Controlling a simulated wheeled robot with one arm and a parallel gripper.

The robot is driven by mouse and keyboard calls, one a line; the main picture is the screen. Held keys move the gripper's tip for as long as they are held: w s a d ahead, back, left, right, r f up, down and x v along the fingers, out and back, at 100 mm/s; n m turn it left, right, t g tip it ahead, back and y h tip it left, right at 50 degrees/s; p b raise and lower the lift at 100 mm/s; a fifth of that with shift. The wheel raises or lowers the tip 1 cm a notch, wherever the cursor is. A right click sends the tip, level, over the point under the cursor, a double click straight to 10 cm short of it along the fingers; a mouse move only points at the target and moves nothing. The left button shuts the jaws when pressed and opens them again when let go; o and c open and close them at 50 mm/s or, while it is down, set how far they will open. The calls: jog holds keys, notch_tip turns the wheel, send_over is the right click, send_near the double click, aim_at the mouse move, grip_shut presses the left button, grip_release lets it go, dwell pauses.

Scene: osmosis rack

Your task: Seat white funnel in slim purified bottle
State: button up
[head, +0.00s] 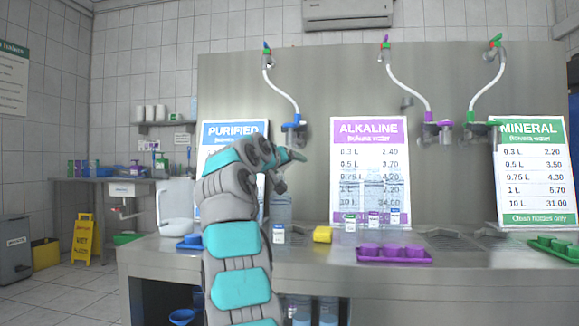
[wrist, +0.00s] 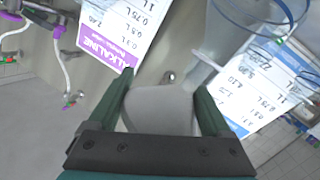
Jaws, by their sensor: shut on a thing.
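My gripper (head: 291,170) is raised in front of the purified sign, its fingers pointing right in the head view. In the wrist view its two green fingers (wrist: 166,95) are shut on a pale, smooth piece, seemingly the white funnel (wrist: 160,108). The funnel cannot be made out in the head view. A slim clear bottle with a white label (head: 280,232) stands upright on the counter below my gripper. It is probably the purified bottle; its label is too small to read. Funnel and bottle appear apart. A clear, blue-rimmed round thing (wrist: 262,20) shows at the wrist view's upper right.
A blue-tipped tap hose (head: 285,92) hangs above the bottle. A yellow sponge-like block (head: 323,234), several labelled bottles (head: 373,220) and a purple tray (head: 394,258) with caps stand to the right. A white jug (head: 175,207) stands left. The counter front (head: 420,283) is clear.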

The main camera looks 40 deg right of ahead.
jog(key=shift+f, duration=0.1)
jog(key=shift+f+b, duration=0.35)
jog(key=shift+b, duration=0.2)
jog(key=o, duration=1.1)
jog(key=shift+s+a, duration=0.1)
jog(key=b+v, duration=0.3)
jog(key=v, duration=0.4)
jog(key=shift+a, duration=0.25)
jog(key=shift+s+a, duration=0.1)
jog(key=shift+s, duration=0.1)
